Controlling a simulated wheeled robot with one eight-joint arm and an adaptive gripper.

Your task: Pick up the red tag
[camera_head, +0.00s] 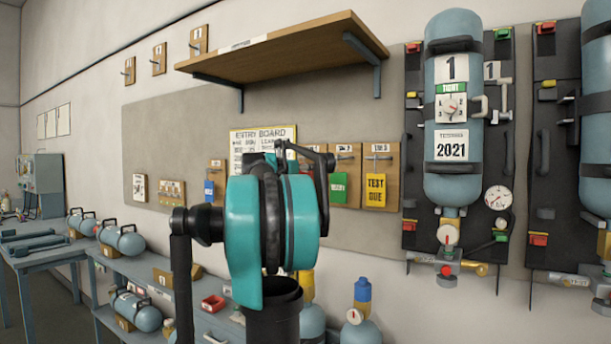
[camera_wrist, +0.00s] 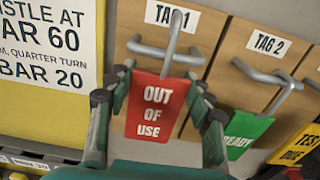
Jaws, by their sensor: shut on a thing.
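The red tag (camera_wrist: 157,108), reading "OUT OF USE", hangs from a grey metal hook (camera_wrist: 160,52) on the wooden TAG 1 board (camera_wrist: 172,20) in the wrist view. My gripper (camera_wrist: 163,80) has one finger at each side edge of the tag and is shut on it. The tag's top still overlaps the hook.
Right of it, a green READY tag (camera_wrist: 245,132) hangs under TAG 2, and a yellow TEST DUE tag (camera_head: 375,190) beyond. The entry board (camera_head: 262,135) is left. A wooden shelf (camera_head: 280,52) juts out above. A bench with cylinders (camera_head: 125,240) stands below left.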

